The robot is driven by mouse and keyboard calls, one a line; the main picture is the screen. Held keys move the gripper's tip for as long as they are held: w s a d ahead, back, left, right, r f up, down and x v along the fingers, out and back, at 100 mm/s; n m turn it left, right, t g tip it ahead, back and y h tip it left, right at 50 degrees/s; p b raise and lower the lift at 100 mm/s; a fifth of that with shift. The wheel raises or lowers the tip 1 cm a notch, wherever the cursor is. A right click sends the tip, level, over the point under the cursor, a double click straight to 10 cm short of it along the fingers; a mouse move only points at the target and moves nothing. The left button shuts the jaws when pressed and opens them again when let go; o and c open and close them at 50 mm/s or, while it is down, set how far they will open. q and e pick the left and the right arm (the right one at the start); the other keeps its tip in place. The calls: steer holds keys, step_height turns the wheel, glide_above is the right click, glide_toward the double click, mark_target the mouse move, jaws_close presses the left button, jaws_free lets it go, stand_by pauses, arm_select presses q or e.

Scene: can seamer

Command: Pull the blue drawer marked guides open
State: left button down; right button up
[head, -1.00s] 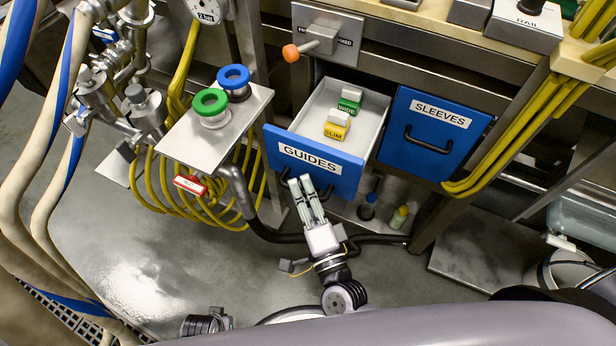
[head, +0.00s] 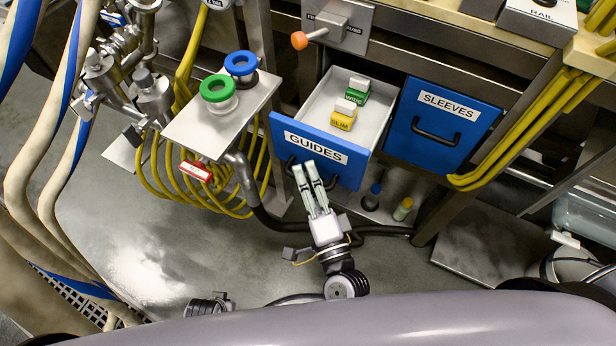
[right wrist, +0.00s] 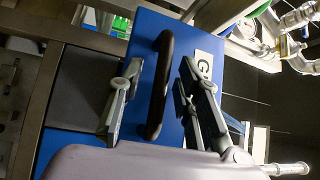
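The blue drawer marked GUIDES (head: 343,171) stands pulled out from the cabinet, its light inner tray showing in the head view. A green block (head: 355,92) and a yellow block marked SLIM (head: 342,118) sit inside. My right gripper (head: 304,166) is at the drawer front, by its black handle, which it partly hides there. In the right wrist view the fingers of my right gripper (right wrist: 160,100) are spread, one on each side of the black handle (right wrist: 156,88), with visible gaps. The blue front (right wrist: 172,35) fills the middle of that view.
The blue SLEEVES drawer (head: 437,130) is closed on the right. A metal shelf (head: 200,132) with green and blue rings juts out on the left, above yellow hoses (head: 222,198). An orange-tipped lever (head: 301,40) is above the open drawer. Small bottles stand below.

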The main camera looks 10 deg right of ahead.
steer(key=v, duration=1.2)
